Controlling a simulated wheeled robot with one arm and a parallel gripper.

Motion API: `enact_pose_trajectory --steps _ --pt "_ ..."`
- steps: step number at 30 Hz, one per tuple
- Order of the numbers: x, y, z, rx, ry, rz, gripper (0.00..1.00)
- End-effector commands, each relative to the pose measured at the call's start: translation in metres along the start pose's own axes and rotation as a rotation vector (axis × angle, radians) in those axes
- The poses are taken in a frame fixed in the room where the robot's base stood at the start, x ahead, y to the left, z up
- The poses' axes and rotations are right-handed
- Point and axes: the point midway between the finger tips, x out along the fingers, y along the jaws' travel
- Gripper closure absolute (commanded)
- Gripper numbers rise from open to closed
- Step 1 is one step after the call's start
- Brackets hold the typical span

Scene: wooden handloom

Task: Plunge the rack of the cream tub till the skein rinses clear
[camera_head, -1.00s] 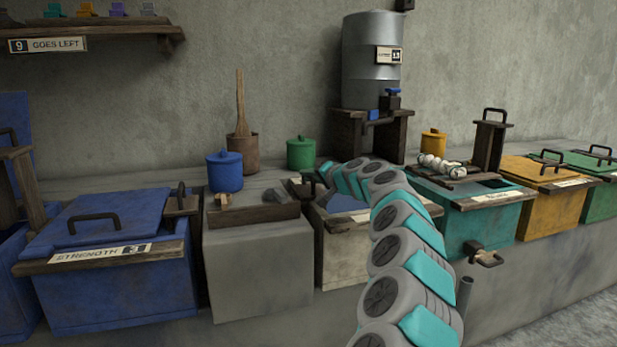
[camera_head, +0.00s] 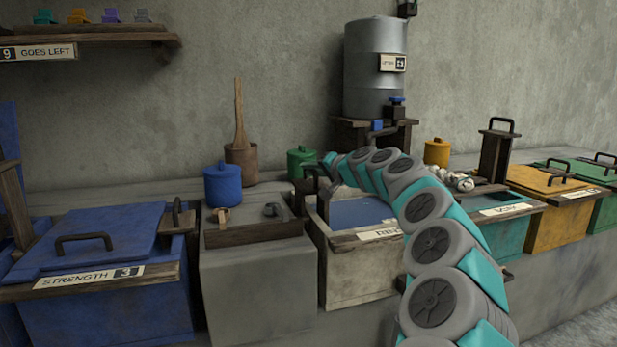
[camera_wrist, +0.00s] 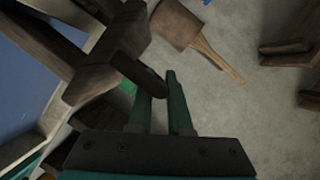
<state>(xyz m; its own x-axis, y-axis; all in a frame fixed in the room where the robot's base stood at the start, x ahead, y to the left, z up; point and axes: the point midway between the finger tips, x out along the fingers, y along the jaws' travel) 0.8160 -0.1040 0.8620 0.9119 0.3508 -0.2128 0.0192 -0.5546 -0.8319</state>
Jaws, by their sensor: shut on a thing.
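The cream tub (camera_head: 345,272) stands right of the grey stone block, with blue liquid (camera_head: 362,211) showing in its opening. Its wooden rack post (camera_head: 303,198) rises at the back left corner, and a dark handle bar (camera_wrist: 138,72) joins it. My gripper (camera_wrist: 160,98) is shut on this handle, whose end shows between the green fingertips in the wrist view. In the head view my arm hides most of the fingers and the tub's right side. No skein shows in the cream tub.
A blue lidded tub (camera_head: 105,290) stands left and a yellow one (camera_head: 552,215) right. A metal water drum (camera_head: 374,65) stands behind. A blue jar (camera_head: 223,184), a green jar (camera_head: 301,160) and a wooden mortar (camera_head: 241,162) sit on the ledge behind.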

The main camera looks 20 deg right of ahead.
Motion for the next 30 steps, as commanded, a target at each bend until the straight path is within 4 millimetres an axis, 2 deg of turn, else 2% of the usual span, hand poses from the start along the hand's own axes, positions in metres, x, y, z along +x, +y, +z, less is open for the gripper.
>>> enact_pose_trajectory --steps 6,13,19,30 --pt "-0.012 -0.037 -0.025 -0.003 0.008 0.001 1.0" --pt "-0.018 -0.064 -0.04 -0.003 0.005 0.001 1.0" --pt "-0.021 -0.073 -0.047 -0.001 0.007 0.0 1.0" --pt "-0.021 -0.074 -0.047 0.0 0.005 0.001 1.0"
